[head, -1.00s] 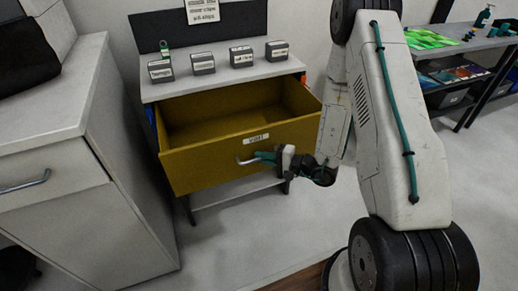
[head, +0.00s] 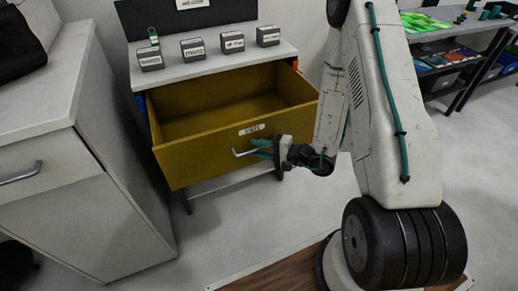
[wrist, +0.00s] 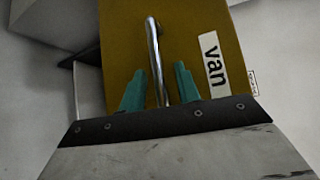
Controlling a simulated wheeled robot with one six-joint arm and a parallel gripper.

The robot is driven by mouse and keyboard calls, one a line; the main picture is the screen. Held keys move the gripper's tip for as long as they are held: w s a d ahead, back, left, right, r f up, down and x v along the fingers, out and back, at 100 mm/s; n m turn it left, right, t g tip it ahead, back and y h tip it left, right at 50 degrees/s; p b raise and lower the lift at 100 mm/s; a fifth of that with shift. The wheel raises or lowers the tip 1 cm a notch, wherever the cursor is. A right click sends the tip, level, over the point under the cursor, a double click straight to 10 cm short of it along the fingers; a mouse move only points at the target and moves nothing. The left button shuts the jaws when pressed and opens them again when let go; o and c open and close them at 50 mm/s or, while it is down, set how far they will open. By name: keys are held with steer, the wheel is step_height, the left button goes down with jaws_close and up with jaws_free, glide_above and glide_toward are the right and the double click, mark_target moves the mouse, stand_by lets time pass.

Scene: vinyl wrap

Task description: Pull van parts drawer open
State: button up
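The mustard-yellow drawer (head: 215,158) stands pulled well out of its grey bench, and its empty inside shows in the head view. Its front has a white label (head: 252,129) and a metal bar handle (head: 236,153). In the wrist view the label (wrist: 214,64) reads "van" and the handle (wrist: 153,50) runs between my two teal fingers. My gripper (head: 258,148) is at the right part of the handle. In the wrist view, my gripper (wrist: 160,82) has its fingers apart, with a gap on each side of the bar.
Several small labelled grey boxes (head: 193,49) stand on the bench top (head: 215,66). A white cabinet (head: 110,190) stands close at the left. A shelf table (head: 445,38) with green sheets is at the back right. Floor in front of the drawer is clear.

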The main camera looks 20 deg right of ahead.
steer(key=v, duration=0.7)
steer(key=shift+s+d, duration=0.2)
steer(key=shift+s, duration=0.1)
